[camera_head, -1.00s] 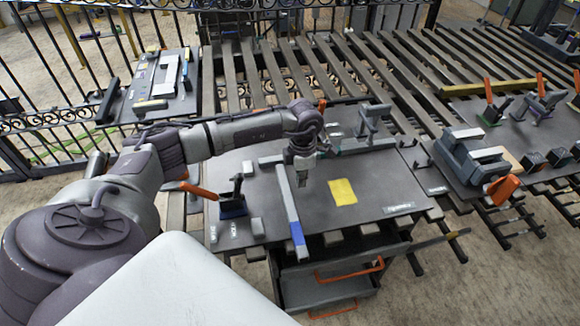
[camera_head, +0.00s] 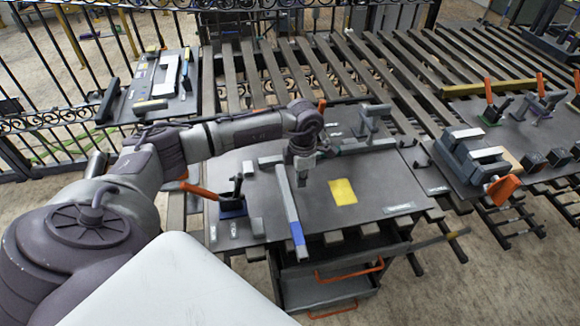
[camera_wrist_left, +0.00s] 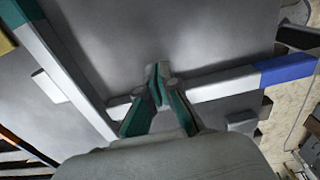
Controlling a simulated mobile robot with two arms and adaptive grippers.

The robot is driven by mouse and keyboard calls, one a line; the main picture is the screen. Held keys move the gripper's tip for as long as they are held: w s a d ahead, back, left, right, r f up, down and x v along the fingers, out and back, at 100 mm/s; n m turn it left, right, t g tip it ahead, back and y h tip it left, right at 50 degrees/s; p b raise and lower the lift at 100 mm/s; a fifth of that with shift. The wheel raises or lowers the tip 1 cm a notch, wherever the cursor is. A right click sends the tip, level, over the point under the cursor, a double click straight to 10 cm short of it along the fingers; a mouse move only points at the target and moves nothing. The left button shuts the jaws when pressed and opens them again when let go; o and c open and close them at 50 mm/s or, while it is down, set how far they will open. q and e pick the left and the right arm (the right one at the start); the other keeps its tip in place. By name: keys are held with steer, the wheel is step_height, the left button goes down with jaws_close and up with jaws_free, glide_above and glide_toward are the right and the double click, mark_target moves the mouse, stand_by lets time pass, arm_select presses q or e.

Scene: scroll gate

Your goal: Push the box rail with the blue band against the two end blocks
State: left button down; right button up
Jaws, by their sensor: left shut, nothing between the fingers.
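The box rail (camera_head: 288,205) is a long pale bar with a blue band (camera_head: 298,234) at its near end. It also shows in the left wrist view (camera_wrist_left: 222,84). My left gripper (camera_head: 302,182) is shut and empty, pointing down just right of the rail's far part. In the wrist view its teal fingertips (camera_wrist_left: 159,84) cross in front of the rail; contact is unclear. One small grey end block (camera_head: 257,227) stands left of the rail's near part, with a gap. My right gripper is not in view.
A second rail (camera_head: 368,146) crosses the back of the table (camera_head: 385,185). A yellow sheet (camera_head: 343,191) lies right of the box rail. A dark clamp with an orange handle (camera_head: 232,203) stands at the left. The table's right middle is clear.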

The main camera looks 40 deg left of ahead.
mark_target(271, 195)
arm_select(q)
steer(key=shift+f+b, duration=1.05)
steer(key=shift+f, duration=0.15)
steer(key=shift+r, duration=0.25)
stand_by(0.5)
steer(key=shift+s+a, duration=0.15)
steer(key=shift+s+a+p, duration=0.35)
steer(key=shift+s+a, duration=0.3)
steer(key=shift+s, duration=0.1)
steer(key=shift+s+a+p, duration=0.2)
steer(key=shift+s+a, duration=0.7)
steer(key=shift+s, duration=0.2)
steer(key=shift+s+a+p, duration=0.2)
steer(key=shift+s+a, duration=0.7)
steer(key=shift+s, duration=0.15)
steer(key=shift+s+a, duration=0.3)
steer(key=shift+f, duration=0.1)
steer(key=shift+w, duration=0.1)
